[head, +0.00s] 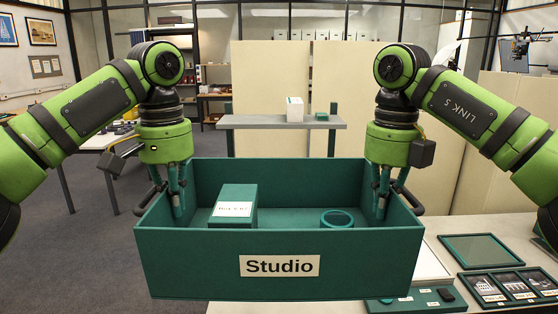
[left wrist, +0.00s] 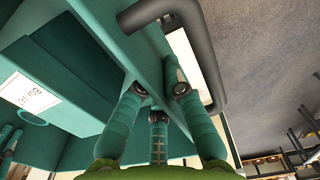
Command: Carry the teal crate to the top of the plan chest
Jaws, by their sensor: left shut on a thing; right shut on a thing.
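The teal crate (head: 190,265) with a "Studio" label is in front of me in the head view, about level, its side walls between my arms. My left gripper (head: 176,195) is shut on its left wall near the dark handle; the left wrist view shows the fingers (left wrist: 155,105) straddling the wall (left wrist: 112,35). My right gripper (head: 382,195) is shut on the right wall. Inside the crate are a teal box (head: 235,208) with a white label and a round teal ring-like item (head: 337,218). I cannot tell which surface is the plan chest.
A pale worktop (head: 440,232) lies below and right of the crate, with a teal-edged panel (head: 480,250), a framed picture set (head: 508,287) and a teal tray (head: 415,300). Behind stands a grey shelf (head: 258,122) with a white box (head: 295,109) and small green box (head: 322,116). Floor at left is open.

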